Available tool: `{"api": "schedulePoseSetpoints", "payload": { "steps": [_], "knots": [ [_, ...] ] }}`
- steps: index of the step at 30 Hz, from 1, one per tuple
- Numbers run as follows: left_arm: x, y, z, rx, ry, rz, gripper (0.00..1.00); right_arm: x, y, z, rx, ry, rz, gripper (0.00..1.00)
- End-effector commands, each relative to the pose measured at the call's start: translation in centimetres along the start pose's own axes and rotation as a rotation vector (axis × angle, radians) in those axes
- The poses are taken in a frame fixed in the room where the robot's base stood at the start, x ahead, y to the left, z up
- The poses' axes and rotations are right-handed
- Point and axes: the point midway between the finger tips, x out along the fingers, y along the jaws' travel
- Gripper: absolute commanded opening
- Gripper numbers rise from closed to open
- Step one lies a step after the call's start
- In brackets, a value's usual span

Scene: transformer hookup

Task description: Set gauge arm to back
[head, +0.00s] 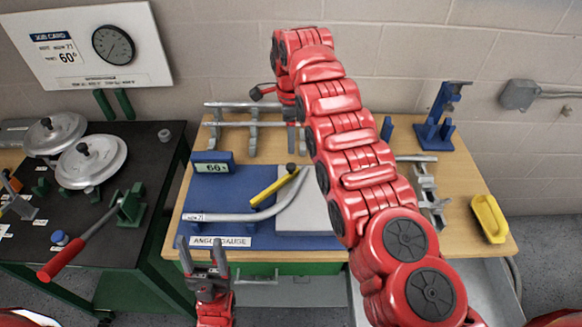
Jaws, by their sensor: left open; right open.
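The angle gauge is a blue board (240,184) on the wooden bench, with a label reading "ANGLE GAUGE" at its front. Its yellow gauge arm (270,187) lies slanted, its black-knobbed end at the upper right. A grey bent pipe (240,217) lies across the board, in front of the yellow arm. A small display (212,168) reads about 66°. My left gripper (206,256) is open and empty at the bench's front edge, in front of the gauge. My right gripper (291,118) is open near the back rack, behind the gauge, partly hidden by its arm.
My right arm crosses above the bench and hides its middle. A rack (252,142) holds pipes at the back. A blue stand (435,130) and yellow tray (489,218) are at right. A black table (110,215) with a red-handled tool (85,243) is at left. A job card (50,55) shows 60°.

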Motion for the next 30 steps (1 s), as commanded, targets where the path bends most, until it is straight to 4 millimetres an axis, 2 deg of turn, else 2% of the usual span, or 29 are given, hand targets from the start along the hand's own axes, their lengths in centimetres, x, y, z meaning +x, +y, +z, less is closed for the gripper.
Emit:
{"api": "schedulePoseSetpoints", "payload": {
  "steps": [5, 11, 12, 16, 21, 28, 30],
  "knots": [
    [1.3, -0.1, -0.2, 0.000, -0.001, 0.000, 0.64, 2.0, 0.1, 0.1, -0.001, -0.005, 0.001, 0.66],
    [3.1, -0.1, -0.5, 0.000, 0.000, 0.000, 0.64, 6.6, 0.3, 0.1, -0.002, -0.002, 0.007, 0.66],
    [2.9, -0.1, -0.5, 0.000, 0.000, 0.000, 0.64, 7.6, 0.3, 0.2, -0.003, -0.002, 0.006, 0.66],
    [2.6, -0.1, -0.4, 0.000, -0.001, 0.000, 0.64, 9.2, 0.2, 0.2, -0.002, -0.002, 0.003, 0.66],
    [2.6, -0.1, -0.4, 0.000, -0.001, 0.000, 0.64, 10.0, 0.1, 0.2, -0.003, -0.004, -0.001, 0.66],
    [2.6, -0.1, -0.4, 0.000, 0.000, 0.000, 0.64, 10.1, 0.1, 0.2, -0.003, -0.004, -0.002, 0.66],
    [2.6, -0.1, -0.4, 0.000, -0.001, 0.000, 0.64, 10.1, 0.1, 0.2, -0.003, -0.004, -0.002, 0.54]
  ]
}}
